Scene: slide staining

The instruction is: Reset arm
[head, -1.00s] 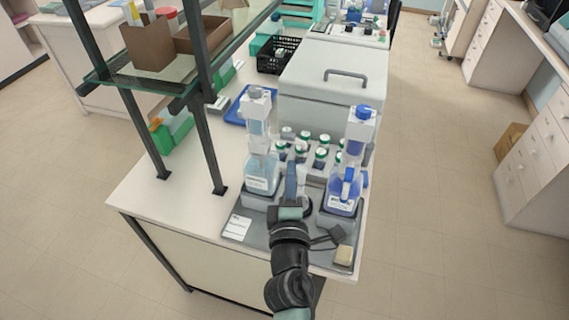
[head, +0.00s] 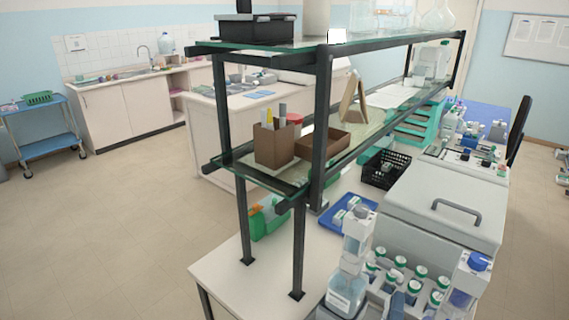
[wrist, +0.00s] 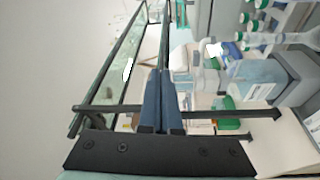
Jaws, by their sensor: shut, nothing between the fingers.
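My gripper (wrist: 161,78) shows in the wrist view, its two dark blue fingers together with nothing between them. It is out of the head view, and no part of my arm shows there. In the wrist view the scene is turned on its side, with the shelf frame (wrist: 105,108) behind and left of the fingers. A bottle with blue liquid (wrist: 255,75) and several green-capped vials (wrist: 262,22) lie to the right of the fingers. I cannot tell the exact distance from the fingers to the shelf frame.
In the head view, a glass-shelved rack (head: 322,130) stands on the bench. Dispenser bottles (head: 347,290) and green-capped vials (head: 412,290) stand at the lower right, before a grey lidded box (head: 445,195). The floor (head: 120,220) at left is clear.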

